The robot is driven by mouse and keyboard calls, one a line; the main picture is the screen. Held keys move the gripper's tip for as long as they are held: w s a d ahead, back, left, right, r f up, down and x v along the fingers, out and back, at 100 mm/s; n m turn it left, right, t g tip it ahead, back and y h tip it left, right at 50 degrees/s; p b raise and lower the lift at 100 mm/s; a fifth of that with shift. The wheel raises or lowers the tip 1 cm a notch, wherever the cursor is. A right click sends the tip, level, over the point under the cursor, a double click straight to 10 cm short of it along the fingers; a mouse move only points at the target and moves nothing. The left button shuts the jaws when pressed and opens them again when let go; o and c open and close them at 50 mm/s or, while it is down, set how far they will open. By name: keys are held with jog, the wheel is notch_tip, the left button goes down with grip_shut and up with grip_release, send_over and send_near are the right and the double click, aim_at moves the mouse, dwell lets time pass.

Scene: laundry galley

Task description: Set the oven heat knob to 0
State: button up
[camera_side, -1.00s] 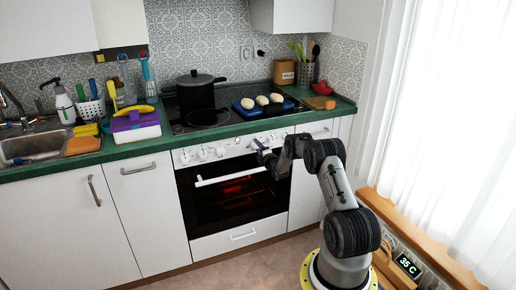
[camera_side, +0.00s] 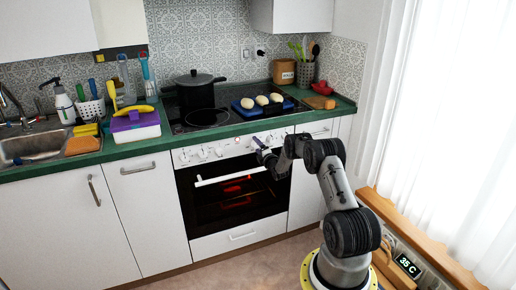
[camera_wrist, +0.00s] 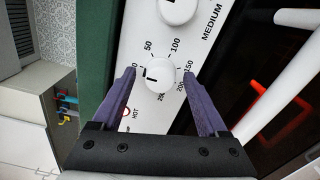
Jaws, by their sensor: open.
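The white round oven heat knob (camera_wrist: 160,75) is in the middle of the wrist view, on the white panel. Printed 50, 100, 150 and 200 lie around it, and the number by the left fingertip is partly covered. A short dark mark shows on the left part of the knob's face. My gripper (camera_wrist: 160,73) is open, with its purple fingertips on either side of the knob. I cannot tell whether they touch it. In the side view my gripper (camera_side: 259,146) is at the oven's control panel and hides this knob.
Another knob (camera_wrist: 178,10) is close above, by the word MEDIUM. The oven door's white handle (camera_side: 231,176) runs below the panel, and the oven glows red inside. A black pot (camera_side: 196,90) and a blue tray (camera_side: 242,112) with buns stand on the hob.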

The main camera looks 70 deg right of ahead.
jog(key=v, duration=1.4)
jog(key=shift+w, duration=0.1)
